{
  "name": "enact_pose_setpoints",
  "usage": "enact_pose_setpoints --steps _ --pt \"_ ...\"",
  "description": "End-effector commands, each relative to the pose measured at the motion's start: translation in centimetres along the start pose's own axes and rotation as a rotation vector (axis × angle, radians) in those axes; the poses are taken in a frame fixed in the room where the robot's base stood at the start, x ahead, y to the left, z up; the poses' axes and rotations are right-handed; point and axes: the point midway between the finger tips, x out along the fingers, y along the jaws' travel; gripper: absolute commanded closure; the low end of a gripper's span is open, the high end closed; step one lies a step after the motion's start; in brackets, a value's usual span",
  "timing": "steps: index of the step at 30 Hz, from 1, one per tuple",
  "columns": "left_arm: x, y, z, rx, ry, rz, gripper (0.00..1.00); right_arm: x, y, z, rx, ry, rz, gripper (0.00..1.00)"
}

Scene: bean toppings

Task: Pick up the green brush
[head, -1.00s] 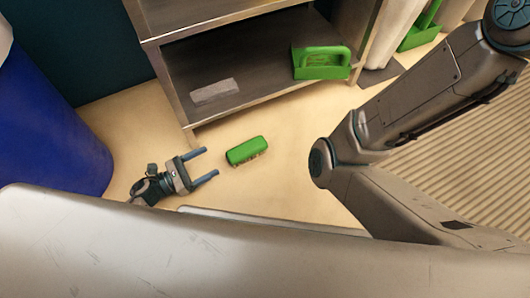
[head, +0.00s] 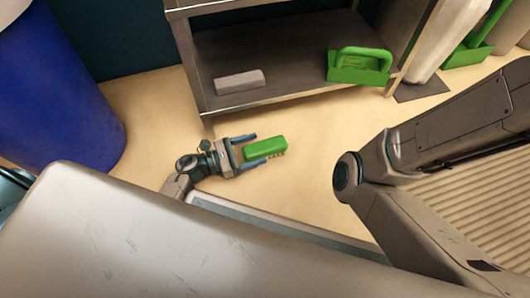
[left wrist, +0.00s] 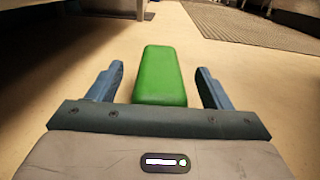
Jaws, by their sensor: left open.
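The green brush (head: 265,148) lies on the beige floor in front of the metal shelf, its bristles showing along its lower edge. My left gripper (head: 250,150) is open with its two fingers on either side of the brush's near end. In the left wrist view the brush (left wrist: 160,76) extends away from the gripper (left wrist: 158,88), between the two blue fingers, with a visible gap on each side. My right arm shows at the right of the head view, but its gripper is not in view.
A metal shelf (head: 285,97) stands just behind the brush, holding a grey block (head: 240,82) and a green caddy (head: 358,67). A blue bin (head: 55,95) is at the left. A ribbed mat (head: 470,185) lies at the right. Floor right of the brush is clear.

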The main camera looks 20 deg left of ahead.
Motion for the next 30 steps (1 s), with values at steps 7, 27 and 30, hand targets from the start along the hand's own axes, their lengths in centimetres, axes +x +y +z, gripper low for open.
enact_pose_setpoints --steps 7,27,30 --pt "1.9 0.0 0.0 -0.002 0.000 0.001 0.27 -0.8 0.2 -0.4 0.000 0.000 0.000 0.52" --pt "1.8 0.0 0.1 -0.001 -0.001 0.000 0.78 -0.7 0.2 -0.4 0.000 0.000 0.000 0.52" --pt "1.8 0.2 0.3 -0.001 0.000 0.000 0.78 -0.6 0.2 -0.3 0.000 0.000 0.000 0.52"
